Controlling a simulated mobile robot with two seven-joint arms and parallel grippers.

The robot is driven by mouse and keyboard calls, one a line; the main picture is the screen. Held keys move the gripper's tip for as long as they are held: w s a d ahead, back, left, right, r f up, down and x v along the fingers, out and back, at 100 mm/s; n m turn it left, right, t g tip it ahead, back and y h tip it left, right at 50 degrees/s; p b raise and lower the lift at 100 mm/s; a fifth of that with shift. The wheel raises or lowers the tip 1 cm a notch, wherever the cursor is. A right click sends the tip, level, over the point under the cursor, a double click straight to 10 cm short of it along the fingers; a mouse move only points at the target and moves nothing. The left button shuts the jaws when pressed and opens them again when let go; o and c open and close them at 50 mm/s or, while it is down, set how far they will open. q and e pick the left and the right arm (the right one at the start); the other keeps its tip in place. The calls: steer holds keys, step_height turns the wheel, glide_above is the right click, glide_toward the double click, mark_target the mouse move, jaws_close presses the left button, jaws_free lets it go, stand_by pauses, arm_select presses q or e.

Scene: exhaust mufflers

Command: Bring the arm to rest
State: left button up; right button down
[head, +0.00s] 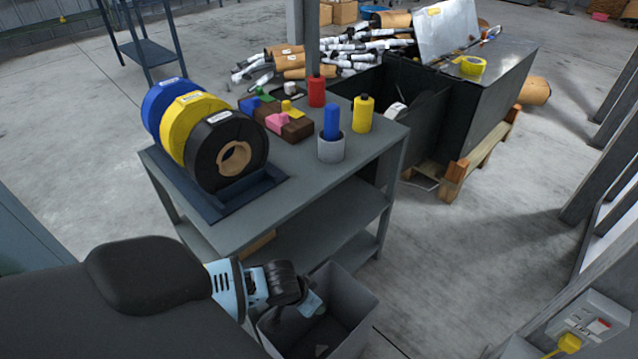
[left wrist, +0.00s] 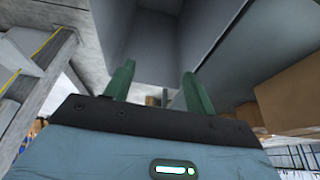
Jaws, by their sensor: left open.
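My left arm (head: 150,300) comes in from the lower left of the head view. Its gripper (head: 312,303) is over the open grey bin (head: 362,313), beside the cart's lower front corner. In the left wrist view the two green fingers of the left gripper (left wrist: 158,82) stand wide apart with nothing between them. Grey walls (left wrist: 172,45) lie beyond the fingertips there. The bin's inside is dark and partly hidden by the gripper and forearm. My right gripper is in neither view.
A grey cart (head: 285,200) stands just beyond the gripper. It holds blue, yellow and black rolls (head: 215,150), a cup (head: 331,150), bottles (head: 362,115) and coloured blocks. A yellow-handled switch box (head: 590,325) is at lower right. Cardboard boxes (left wrist: 290,95) show in the wrist view.

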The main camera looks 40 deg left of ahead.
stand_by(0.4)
